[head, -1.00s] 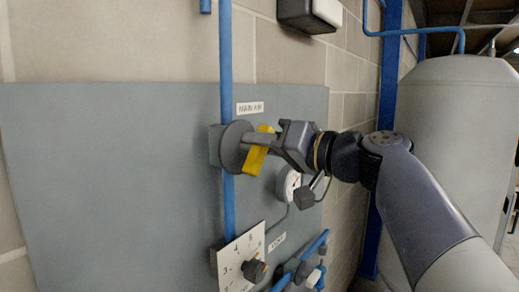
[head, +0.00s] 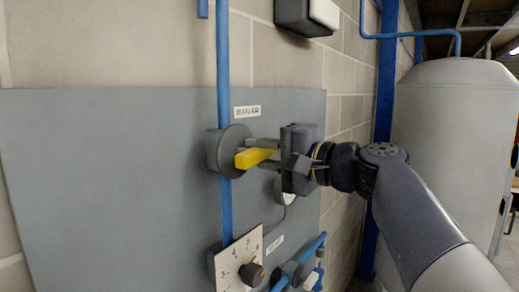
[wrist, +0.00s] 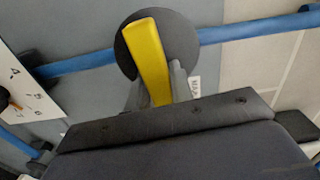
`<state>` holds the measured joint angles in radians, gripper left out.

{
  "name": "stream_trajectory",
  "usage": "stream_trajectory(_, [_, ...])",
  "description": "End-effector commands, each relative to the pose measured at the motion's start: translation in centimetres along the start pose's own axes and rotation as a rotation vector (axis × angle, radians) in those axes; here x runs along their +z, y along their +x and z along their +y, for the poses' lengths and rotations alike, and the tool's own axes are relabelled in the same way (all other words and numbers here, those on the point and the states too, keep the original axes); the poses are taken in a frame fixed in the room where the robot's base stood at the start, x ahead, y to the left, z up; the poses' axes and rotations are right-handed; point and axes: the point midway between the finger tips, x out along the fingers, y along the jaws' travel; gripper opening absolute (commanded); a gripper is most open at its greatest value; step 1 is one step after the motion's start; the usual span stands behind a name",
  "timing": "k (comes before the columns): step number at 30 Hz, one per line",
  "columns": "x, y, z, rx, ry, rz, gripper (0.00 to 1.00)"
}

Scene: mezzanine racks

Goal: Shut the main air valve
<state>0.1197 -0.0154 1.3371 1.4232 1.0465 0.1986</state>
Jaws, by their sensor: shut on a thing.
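The main air valve has a round dark grey body (head: 226,152) on the blue vertical pipe, beside a small "MAIN AIR" label. Its yellow lever (head: 253,158) sticks out from the body. In the wrist view the lever (wrist: 146,55) lies roughly square across the blue pipe. My gripper (head: 264,150) comes from the right, its two fingers on either side of the lever. In the wrist view the gripper (wrist: 157,90) is shut on the lever, whose outer end is partly hidden behind my gripper's body.
Below are a white dial plate with a dark knob (head: 251,272) and a smaller blue pipe (head: 312,250) with fittings. A gauge (head: 285,194) is partly hidden behind my gripper. A grey tank (head: 455,120) stands at right. The panel's left side (head: 110,180) is bare.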

Motion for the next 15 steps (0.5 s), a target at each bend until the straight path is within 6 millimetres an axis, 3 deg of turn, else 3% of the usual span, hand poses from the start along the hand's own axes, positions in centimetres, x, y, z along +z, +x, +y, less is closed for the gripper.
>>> stream_trajectory(15, [0.02,0.02,0.24,0.001,0.109,-0.001,0.0])
